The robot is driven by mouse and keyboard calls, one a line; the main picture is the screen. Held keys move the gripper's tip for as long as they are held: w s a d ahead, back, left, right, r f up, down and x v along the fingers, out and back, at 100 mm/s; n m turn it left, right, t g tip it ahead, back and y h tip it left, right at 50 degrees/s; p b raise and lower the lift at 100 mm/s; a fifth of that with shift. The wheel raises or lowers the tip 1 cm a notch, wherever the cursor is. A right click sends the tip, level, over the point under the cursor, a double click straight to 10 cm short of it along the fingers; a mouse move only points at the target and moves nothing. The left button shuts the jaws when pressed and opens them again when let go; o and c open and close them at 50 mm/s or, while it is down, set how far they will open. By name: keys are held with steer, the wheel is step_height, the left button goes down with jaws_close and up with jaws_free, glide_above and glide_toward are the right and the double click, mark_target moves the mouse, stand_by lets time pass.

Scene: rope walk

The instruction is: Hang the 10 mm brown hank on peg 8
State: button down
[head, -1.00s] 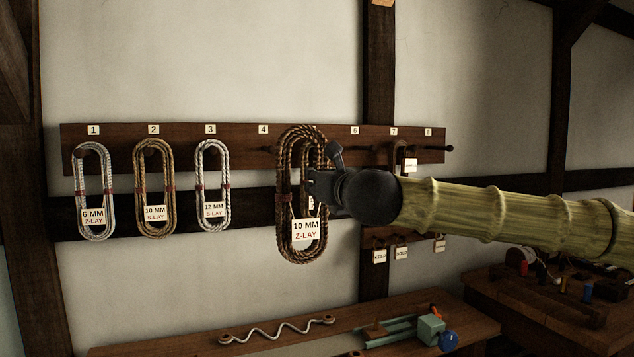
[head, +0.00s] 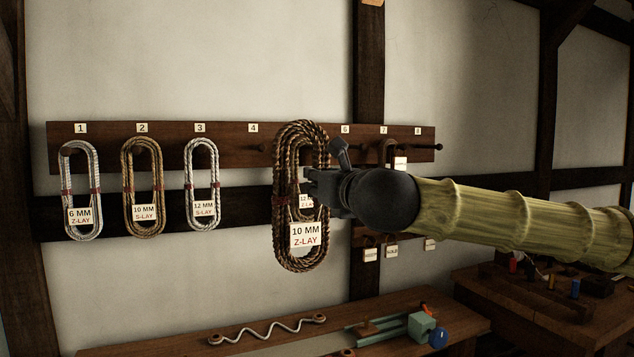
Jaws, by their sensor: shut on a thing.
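The 10 mm brown hank (head: 290,225), labelled 10 MM Z-LAY, hangs upright from my gripper (head: 318,187), in front of the peg board (head: 100,161). My gripper is shut on the hank at its right side. Peg 8 (head: 437,147) is at the right end of the board, bare, to the right of the hank and beyond my arm. The number 5 plate is hidden behind the hank, and part of another tag reading 12 shows through its loop.
Pegs 1, 2 and 3 hold a white hank (head: 80,190), a tan hank (head: 142,190) and another white hank (head: 202,185). Peg 7 carries something dark with a tag (head: 400,163). Small tags hang below the board. A bench (head: 260,345) stands underneath.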

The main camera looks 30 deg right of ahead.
steer(key=s, duration=0.7)
steer(key=shift+s+a, duration=0.15)
steer(key=shift+a, duration=0.3)
stand_by(0.5)
